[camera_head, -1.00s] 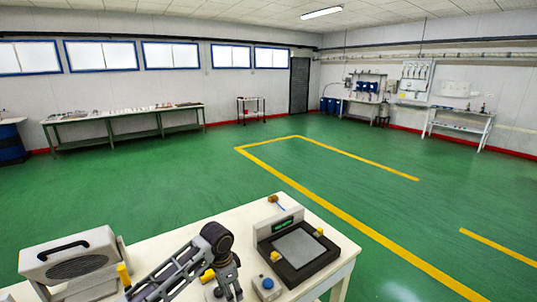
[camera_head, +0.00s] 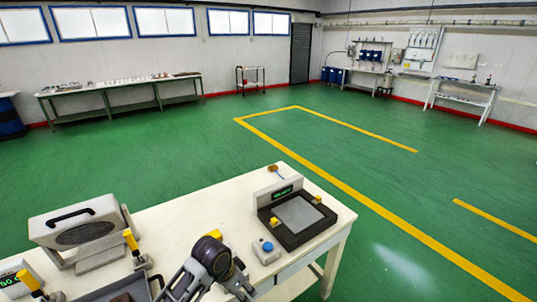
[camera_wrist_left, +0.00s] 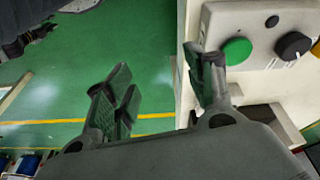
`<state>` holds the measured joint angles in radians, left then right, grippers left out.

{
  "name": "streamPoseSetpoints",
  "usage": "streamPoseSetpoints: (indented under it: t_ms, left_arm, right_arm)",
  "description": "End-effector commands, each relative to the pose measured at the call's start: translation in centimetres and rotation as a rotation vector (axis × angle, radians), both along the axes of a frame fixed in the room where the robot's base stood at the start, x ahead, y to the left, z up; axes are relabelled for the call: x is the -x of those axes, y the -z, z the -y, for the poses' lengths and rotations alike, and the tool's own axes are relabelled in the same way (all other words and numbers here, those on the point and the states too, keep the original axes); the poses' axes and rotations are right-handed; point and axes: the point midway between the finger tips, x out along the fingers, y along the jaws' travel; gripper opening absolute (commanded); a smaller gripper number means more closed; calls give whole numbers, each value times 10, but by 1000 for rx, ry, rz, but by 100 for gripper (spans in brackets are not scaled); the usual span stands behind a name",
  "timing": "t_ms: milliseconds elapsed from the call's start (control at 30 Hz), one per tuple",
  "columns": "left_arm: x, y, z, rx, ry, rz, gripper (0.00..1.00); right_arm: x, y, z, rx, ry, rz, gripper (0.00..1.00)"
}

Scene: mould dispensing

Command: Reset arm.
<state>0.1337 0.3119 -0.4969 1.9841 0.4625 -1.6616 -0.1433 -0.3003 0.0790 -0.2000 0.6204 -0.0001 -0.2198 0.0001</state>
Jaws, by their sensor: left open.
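My left arm and gripper (camera_head: 240,288) are at the bottom middle of the head view, at the near side of the white table (camera_head: 185,205). The lower part of the gripper is cut off by the frame edge. In the left wrist view the two fingers of the left gripper (camera_wrist_left: 160,95) are spread apart with nothing between them. Green floor shows behind the fingers. A light control box with a green button (camera_wrist_left: 237,51) and a black knob (camera_wrist_left: 294,46) is to the right of the fingers. My right gripper is not in view.
On the table stand a grey machine with a black handle (camera_head: 78,232), yellow-handled clamps (camera_head: 132,242), a black press-like device with a grey plate (camera_head: 299,214), and a small box with a blue button (camera_head: 267,248). Open green floor (camera_head: 400,220) lies beyond the table.

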Motion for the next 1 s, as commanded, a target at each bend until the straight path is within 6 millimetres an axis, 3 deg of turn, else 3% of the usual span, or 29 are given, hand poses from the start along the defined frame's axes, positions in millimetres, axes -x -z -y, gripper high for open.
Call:
streamPoseSetpoints:
  t_ms: [467, 1000]
  left_arm:
    - [47, 4, -25, 39, -193, 26, 55]
    - [102, 2, -85, 4, -451, 49, 55]
  right_arm:
    - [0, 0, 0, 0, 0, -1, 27]
    - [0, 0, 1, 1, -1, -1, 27]
